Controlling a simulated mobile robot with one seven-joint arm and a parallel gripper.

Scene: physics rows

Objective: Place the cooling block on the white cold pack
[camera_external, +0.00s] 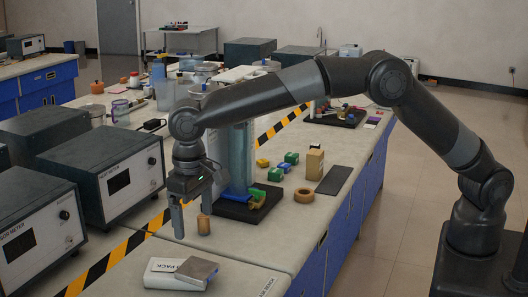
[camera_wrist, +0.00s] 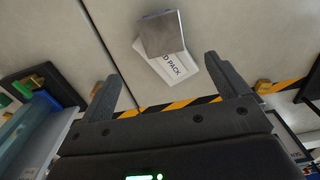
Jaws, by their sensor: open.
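The cooling block (camera_external: 198,269) is a grey metal square slab. It lies over one end of the white cold pack (camera_external: 160,281) at the front of the bench, looking slightly tilted. I cannot tell whether a block edge also touches the bench. My gripper (camera_external: 192,224) is open and empty, above and behind the block and pack, apart from both. Its two fingers show spread in the wrist view (camera_wrist: 162,72).
Yellow-black tape (camera_external: 137,238) crosses the bench. Grey meter boxes (camera_external: 115,175) stand left; a dark tray (camera_external: 240,209) with a clear column stands behind right. Bench around the pack is clear.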

